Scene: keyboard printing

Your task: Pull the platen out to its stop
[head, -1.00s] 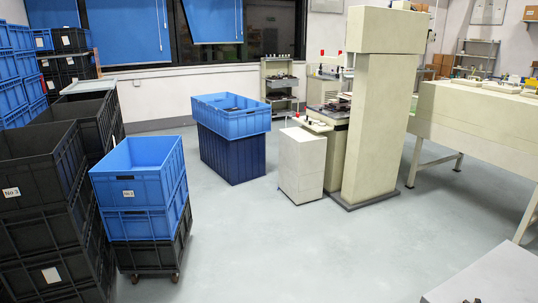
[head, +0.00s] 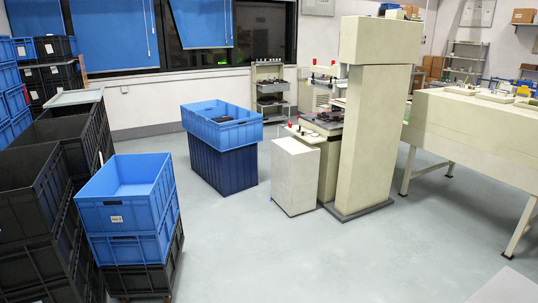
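The printing machine is a tall cream column (head: 371,130) with an overhanging head. A dark flat piece (head: 323,122), which may be the platen, lies on the machine's low bed to the left of the column. It is too small and partly hidden behind the column to tell how far out it sits. A red knob or button (head: 289,124) shows at the bed's left edge. Neither of my grippers is in view.
A white cabinet (head: 295,176) stands in front of the bed. A blue crate (head: 221,131) sits on a dark blue one to its left. Blue crates (head: 128,218) and black crates (head: 35,205) fill the left. A long cream table (head: 470,130) stands right. The central floor is open.

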